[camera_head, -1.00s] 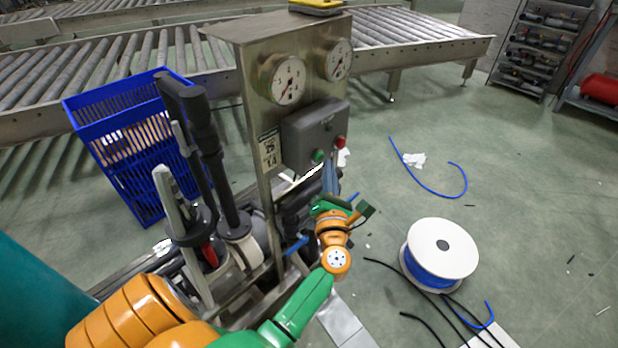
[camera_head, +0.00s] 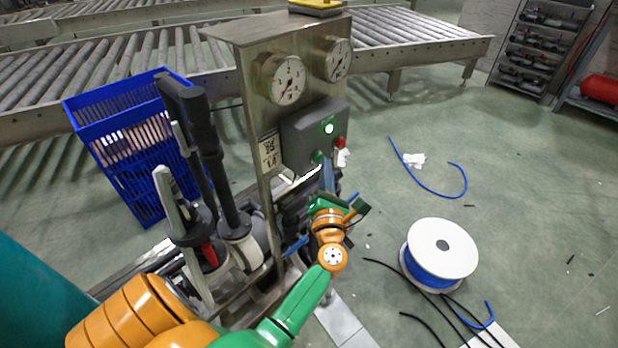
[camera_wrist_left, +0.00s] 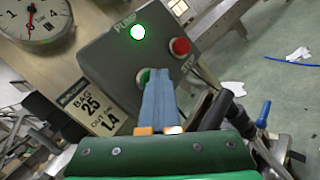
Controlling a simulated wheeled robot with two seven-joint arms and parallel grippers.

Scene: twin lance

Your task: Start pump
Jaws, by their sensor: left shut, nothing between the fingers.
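A grey control box (camera_head: 302,133) is fixed to the steel panel below two gauges. It carries a lit green lamp (camera_head: 328,128), a green button (camera_head: 318,157) and a red button (camera_head: 341,142). In the left wrist view, the lamp (camera_wrist_left: 138,32) glows beside the word PUMP and the red button (camera_wrist_left: 180,46) is marked STOP. My left gripper (camera_wrist_left: 157,75) is shut and empty, its blue fingertips at the green button (camera_wrist_left: 143,74), partly covering it. I cannot tell whether they still touch it. My right gripper is not in view.
Left of the panel stand black-handled levers (camera_head: 213,150) and a blue crate (camera_head: 125,130). A hose reel (camera_head: 440,250) and loose blue hose lie on the floor at right. A roller conveyor (camera_head: 185,50) runs behind. Pipework is close below the box.

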